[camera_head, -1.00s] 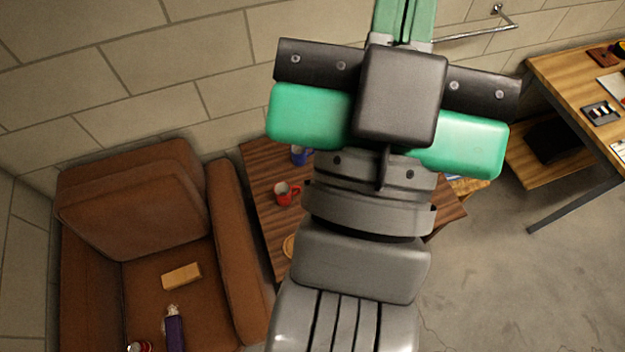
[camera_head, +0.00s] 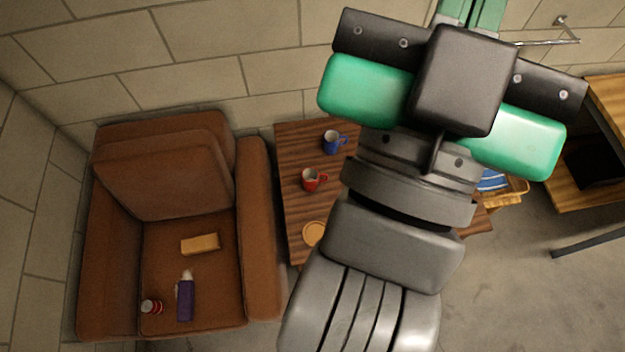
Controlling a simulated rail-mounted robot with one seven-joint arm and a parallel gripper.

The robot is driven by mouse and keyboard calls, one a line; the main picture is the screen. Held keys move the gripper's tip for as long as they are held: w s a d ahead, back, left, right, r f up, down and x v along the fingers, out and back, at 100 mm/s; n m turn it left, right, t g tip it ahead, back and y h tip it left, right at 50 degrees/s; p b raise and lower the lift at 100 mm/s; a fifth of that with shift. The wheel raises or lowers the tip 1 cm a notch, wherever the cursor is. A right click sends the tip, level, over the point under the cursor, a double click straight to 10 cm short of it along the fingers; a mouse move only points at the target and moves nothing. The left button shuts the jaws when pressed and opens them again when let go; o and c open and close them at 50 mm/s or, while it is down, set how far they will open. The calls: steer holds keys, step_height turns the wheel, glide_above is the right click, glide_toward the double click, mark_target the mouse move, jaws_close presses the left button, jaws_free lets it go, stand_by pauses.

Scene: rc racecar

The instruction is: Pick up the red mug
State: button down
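The red mug (camera_head: 309,180) stands on a dark wooden table (camera_head: 292,152) left of my arm, with its handle pointing right. It is fully visible and nothing touches it. My arm rises from the bottom of the view and covers the right part of the table. The end of my arm, with green and black parts (camera_head: 455,80), is up and to the right of the mug, apart from it. Whether the fingers are open or shut is not clear from this view.
A blue mug (camera_head: 332,143) stands just behind the red mug. A round tan item (camera_head: 314,233) lies in front, partly beside my arm. A brown armchair (camera_head: 260,220) stands close to the table's left edge, with small items on its seat. A block wall is behind.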

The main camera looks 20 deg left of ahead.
stand_by(0.4)
steer(key=c, duration=0.5)
jaws_free()
